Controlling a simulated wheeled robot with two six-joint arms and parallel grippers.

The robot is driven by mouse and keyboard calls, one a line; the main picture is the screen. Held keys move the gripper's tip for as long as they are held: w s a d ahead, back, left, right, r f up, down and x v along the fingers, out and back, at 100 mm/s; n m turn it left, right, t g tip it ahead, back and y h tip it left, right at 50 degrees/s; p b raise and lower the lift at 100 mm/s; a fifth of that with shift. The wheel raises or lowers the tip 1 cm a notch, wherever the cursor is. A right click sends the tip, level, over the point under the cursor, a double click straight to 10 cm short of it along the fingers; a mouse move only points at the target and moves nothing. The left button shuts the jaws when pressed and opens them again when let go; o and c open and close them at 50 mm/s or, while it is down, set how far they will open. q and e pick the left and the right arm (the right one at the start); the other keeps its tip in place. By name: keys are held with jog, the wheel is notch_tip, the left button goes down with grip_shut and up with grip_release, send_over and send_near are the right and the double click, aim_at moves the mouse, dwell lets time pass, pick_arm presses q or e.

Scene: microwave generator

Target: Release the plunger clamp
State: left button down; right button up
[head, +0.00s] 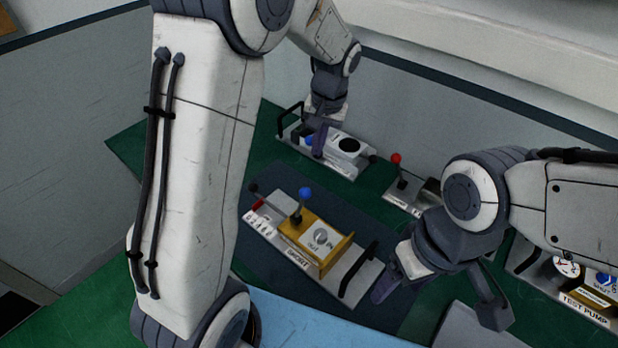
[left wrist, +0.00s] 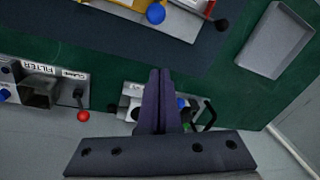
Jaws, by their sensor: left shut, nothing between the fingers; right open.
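No label I can read says plunger clamp. A central unit (head: 330,262) has a yellow bracket, a blue-knobbed lever (head: 304,194), a black-knobbed lever (head: 254,188) and a dark handle. A smaller panel (head: 405,203) has a red-knobbed lever (head: 396,160); in the left wrist view its red knob (left wrist: 83,116) is beside a box marked FILTER. My left gripper (head: 318,150) is shut and empty over the far white unit (head: 352,165), whose blue knob (left wrist: 181,103) is close beside the fingers; I cannot tell if they touch. My right gripper (head: 440,297) is open right of the central unit.
A TEST PUMP unit (head: 580,305) with a gauge stands at the right. A grey tray (left wrist: 277,40) lies on the green bench in the left wrist view. A wall runs behind the bench. My left arm hides part of the bench's left side.

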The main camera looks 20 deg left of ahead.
aim_at(301, 202)
pick_arm(q)
jog(key=shift+f, duration=0.1)
jog(key=s+f+p, duration=0.3)
jog(key=f+p, duration=0.2)
jog(key=f, duration=0.3)
jog(key=shift+s+a+f, duration=0.2)
jog(key=shift+a+f, duration=0.1)
jog(key=shift+a, duration=0.15)
